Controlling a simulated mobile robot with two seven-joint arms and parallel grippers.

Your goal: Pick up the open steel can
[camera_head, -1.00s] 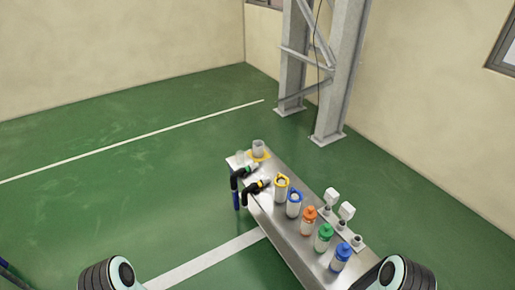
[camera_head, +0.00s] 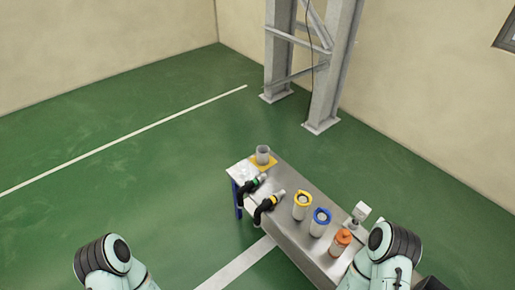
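A grey, open-topped can (camera_head: 263,154) stands upright at the far left end of the steel table, on a yellow pad (camera_head: 258,164). It looks like the open steel can. Nothing touches it. Parts of my left and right arms show at the bottom left and bottom right corners, well short of the can. Neither gripper's fingers can be seen.
On the steel table (camera_head: 284,209) are two black-handled tools (camera_head: 268,203), a yellow-ringed canister (camera_head: 301,206), a blue-ringed one (camera_head: 319,222), an orange-topped one (camera_head: 340,243) and a white fixture (camera_head: 358,214). My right arm hides the near end. Steel columns (camera_head: 330,80) stand behind; green floor is clear at left.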

